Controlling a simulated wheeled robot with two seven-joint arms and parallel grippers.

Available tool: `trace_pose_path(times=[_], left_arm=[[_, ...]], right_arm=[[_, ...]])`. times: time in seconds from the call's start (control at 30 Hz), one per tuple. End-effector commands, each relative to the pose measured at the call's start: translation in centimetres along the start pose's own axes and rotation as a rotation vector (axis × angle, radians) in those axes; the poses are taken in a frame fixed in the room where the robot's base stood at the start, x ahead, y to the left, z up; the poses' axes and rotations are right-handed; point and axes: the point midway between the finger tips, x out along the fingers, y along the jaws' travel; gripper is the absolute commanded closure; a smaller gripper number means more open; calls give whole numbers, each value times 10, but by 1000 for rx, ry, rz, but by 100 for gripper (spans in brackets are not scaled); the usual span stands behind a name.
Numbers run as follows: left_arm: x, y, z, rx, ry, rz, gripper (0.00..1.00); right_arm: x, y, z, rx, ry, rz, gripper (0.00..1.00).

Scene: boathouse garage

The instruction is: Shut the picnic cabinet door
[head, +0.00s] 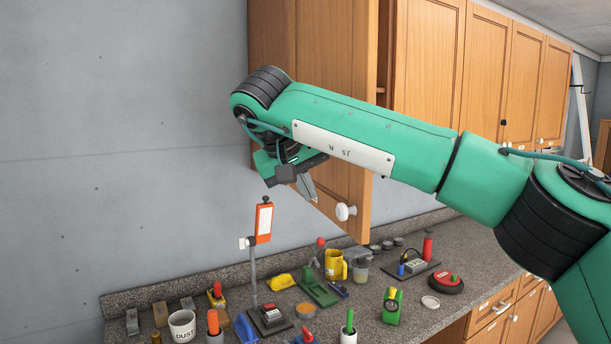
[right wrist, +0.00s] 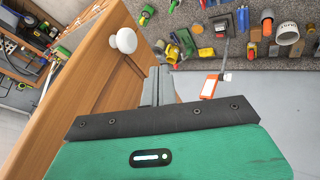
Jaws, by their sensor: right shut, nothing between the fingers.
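The picnic cabinet door (head: 335,50) is a wooden panel in the head view. It stands open, its free edge swung out from the cabinet, with a dark gap behind it. Its white round knob (head: 345,211) is low near the free edge. My right gripper (head: 312,198) is shut and empty, in front of the door's outer face, left of the knob. In the right wrist view the shut fingers (right wrist: 158,84) are beside the door (right wrist: 105,85), with the knob (right wrist: 123,40) up and left of them. I cannot tell whether they touch the door. My left gripper is out of view.
More wooden wall cabinets (head: 430,60) stand to the right, their doors closed. Below is a speckled counter (head: 395,318) crowded with a yellow mug (head: 334,264), a white mug (head: 182,326) and several tools. An orange-and-white device (head: 263,221) rises on a post below the gripper.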

Motion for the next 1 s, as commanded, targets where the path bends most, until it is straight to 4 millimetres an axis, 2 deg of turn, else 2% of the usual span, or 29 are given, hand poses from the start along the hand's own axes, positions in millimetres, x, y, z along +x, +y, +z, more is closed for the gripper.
trace_pose_path(times=[0.27, 0.4, 0.53, 1.0], left_arm=[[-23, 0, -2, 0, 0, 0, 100], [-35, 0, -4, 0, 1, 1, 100], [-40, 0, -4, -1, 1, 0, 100], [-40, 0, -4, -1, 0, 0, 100]], right_arm=[[56, 1, 0, -2, -4, -3, 100], [65, 22, -1, 2, -2, -3, 100], [71, 31, 0, 0, -2, -3, 100], [75, 35, 1, 0, -1, -3, 100]])
